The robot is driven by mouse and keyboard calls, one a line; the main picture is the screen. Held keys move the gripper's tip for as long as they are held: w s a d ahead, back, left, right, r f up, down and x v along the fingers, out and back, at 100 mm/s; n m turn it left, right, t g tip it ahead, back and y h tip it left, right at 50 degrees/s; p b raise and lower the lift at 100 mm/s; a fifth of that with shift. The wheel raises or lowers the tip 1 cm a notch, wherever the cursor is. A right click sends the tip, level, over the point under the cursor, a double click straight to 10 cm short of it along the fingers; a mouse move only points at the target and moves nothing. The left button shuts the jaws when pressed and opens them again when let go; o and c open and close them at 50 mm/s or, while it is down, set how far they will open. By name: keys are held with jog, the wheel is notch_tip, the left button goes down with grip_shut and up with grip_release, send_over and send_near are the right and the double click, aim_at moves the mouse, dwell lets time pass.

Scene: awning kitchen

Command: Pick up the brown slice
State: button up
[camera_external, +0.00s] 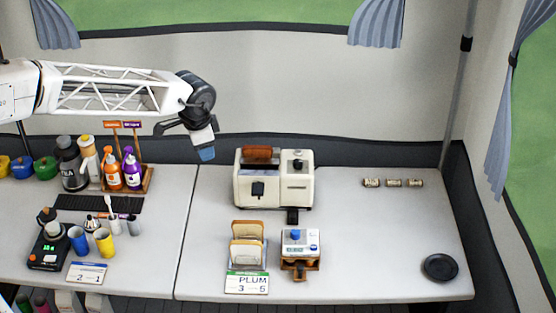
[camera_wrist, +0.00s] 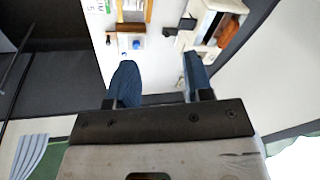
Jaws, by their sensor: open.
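A brown slice (camera_external: 258,154) stands in the top slot of the cream toaster (camera_external: 273,190), with only its upper part showing. Paler bread slices (camera_external: 247,242) stand in a rack in front of the toaster. My gripper (camera_external: 206,153) is in the air, left of the toaster and higher than it. In the wrist view my gripper (camera_wrist: 160,72) has its two blue fingers apart with nothing between them. The toaster (camera_wrist: 203,18) shows at the upper right of that view, beyond the fingertips.
A small device with a blue knob (camera_external: 299,246) stands right of the bread rack. Bottles (camera_external: 122,170) and cups (camera_external: 92,242) crowd the left counter. Small rolls (camera_external: 393,183) and a black disc (camera_external: 440,267) lie at the right, with clear counter between.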

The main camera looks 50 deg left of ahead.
jog(key=w+a+f+m, duration=0.1)
jog(key=w+a+f, duration=0.15)
jog(key=w, duration=0.45)
jog(key=w+a+f+m, duration=0.1)
jog(key=w+a+f, duration=0.15)
jog(key=w, duration=0.45)
jog(key=m+y, duration=0.1)
jog(key=m, duration=0.1)
send_over(259, 147)
jog(key=s, duration=0.1)
jog(key=f, duration=1.1)
jog(key=shift+d, duration=0.4)
jog(key=shift+x, duration=1.35)
jog(key=shift+x, duration=2.55)
jog(key=shift+s, duration=0.1)
